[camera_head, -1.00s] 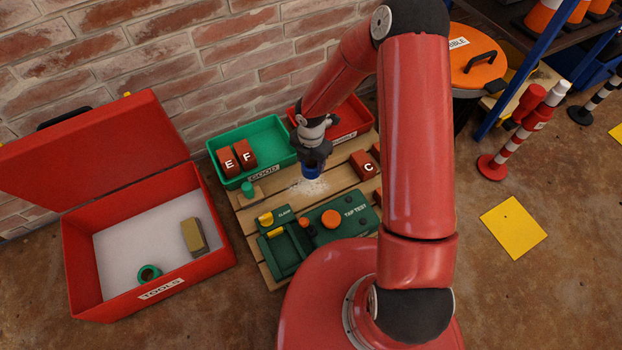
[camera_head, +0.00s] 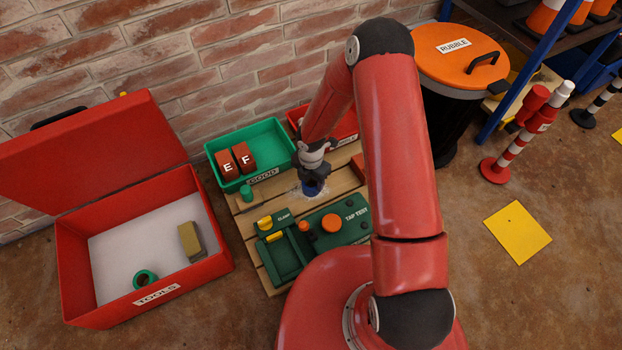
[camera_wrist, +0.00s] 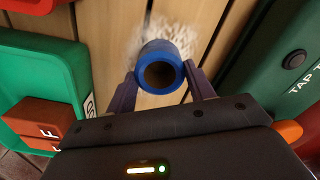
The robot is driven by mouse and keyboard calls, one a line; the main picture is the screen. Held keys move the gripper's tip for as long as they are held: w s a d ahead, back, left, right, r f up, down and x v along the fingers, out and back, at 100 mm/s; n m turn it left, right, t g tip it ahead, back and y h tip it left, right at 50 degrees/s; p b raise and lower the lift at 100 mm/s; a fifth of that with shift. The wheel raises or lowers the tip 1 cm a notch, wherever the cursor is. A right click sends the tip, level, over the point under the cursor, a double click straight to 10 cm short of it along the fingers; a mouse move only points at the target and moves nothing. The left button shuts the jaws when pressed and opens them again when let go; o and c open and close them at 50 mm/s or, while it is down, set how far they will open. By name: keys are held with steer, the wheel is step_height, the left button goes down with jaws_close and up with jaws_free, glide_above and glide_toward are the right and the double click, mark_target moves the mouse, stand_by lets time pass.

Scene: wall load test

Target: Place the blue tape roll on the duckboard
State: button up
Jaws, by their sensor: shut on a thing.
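The blue tape roll (camera_wrist: 162,68) is between the two fingers of my gripper (camera_wrist: 160,88) in the wrist view, its open end facing the camera. In the head view my gripper (camera_head: 313,186) points down over the wooden slatted duckboard (camera_head: 342,184), and a little of the blue roll (camera_head: 311,192) shows below it. My gripper is shut on the roll. The roll is at or just above the slats, over a pale dusty patch; I cannot tell whether it touches them.
A green GOOD tray (camera_head: 265,135) with bricks E and F stands behind left, a red tray (camera_head: 345,128) behind. The green tap test rig (camera_head: 345,222) is in front. An open red toolbox (camera_head: 215,270) stands left.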

steer(key=o, duration=1)
step_height(320, 180, up, 12)
steer(key=p, duration=0.3)
step_height(320, 180, up, 14)
steer(key=m+t+h, duration=0.2)
steer(key=m, duration=0.5)
glide_above(311, 182)
steer(key=s+d, duration=0.1)
steer(key=d, duration=0.5)
steer(key=shift+s+d+r+m+t+y, duration=0.35)
steer(key=shift+s+d+r+m+t, duration=0.35)
steer(key=shift+s+r+m, duration=2.8)
steer(key=shift+s+d+r+m+t+y, duration=0.3)
steer(key=shift+s+d+r+m+t, duration=0.35)
steer(key=shift+s+r+m, duration=2.85)
steer(key=shift+s+d+r+m+t+y, duration=0.4)
steer(key=shift+s+d+r+m, duration=0.5)
steer(key=shift+s+r+m, duration=2.55)
